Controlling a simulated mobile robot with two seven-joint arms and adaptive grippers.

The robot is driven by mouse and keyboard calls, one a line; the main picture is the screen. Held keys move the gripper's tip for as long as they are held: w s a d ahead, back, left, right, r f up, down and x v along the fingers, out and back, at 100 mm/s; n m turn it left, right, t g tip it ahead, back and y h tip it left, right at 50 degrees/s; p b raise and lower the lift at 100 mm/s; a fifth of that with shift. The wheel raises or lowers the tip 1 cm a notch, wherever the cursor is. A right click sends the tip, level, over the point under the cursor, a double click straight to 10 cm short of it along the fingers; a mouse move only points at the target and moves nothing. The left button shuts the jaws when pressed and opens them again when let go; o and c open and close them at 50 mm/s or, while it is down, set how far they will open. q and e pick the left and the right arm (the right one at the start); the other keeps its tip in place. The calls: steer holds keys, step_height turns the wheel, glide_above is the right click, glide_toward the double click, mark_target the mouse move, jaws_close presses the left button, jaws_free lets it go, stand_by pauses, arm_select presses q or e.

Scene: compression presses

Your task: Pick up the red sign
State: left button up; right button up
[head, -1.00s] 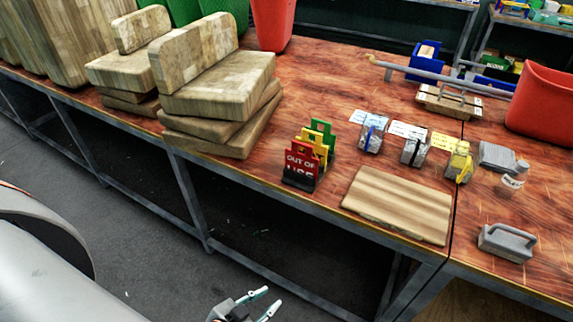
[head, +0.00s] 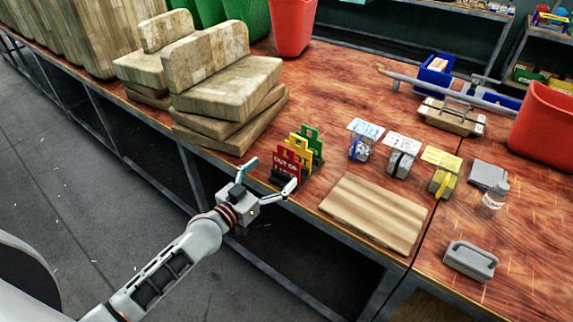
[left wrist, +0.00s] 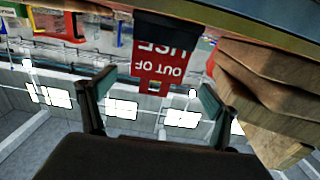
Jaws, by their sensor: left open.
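The red sign (head: 286,164) with white "OUT OF USE" lettering stands upright in a dark holder at the table's front edge. A yellow sign (head: 299,150) and a green sign (head: 312,141) stand right behind it. My left gripper (head: 268,177) is open in front of the red sign, its fingers spread to either side, with part of the sign's lower area hidden by a finger. In the left wrist view the red sign (left wrist: 160,62) appears upside down, between and beyond the open fingertips (left wrist: 154,88). My right gripper does not show.
Stacked wooden blocks (head: 225,90) stand close to the left of the signs. A striped wooden board (head: 372,212) lies to the right. Several small tagged padlock-like items (head: 402,160) sit behind the board. The wooden table (head: 340,100) has free room behind the signs.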

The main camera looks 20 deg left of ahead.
mark_target(285, 162)
arm_select(q)
steer(key=x, duration=0.6)
steer(key=shift+w+d+r, duration=0.1)
steer(key=shift+d+r, duration=0.05)
steer(key=c, duration=1.2)
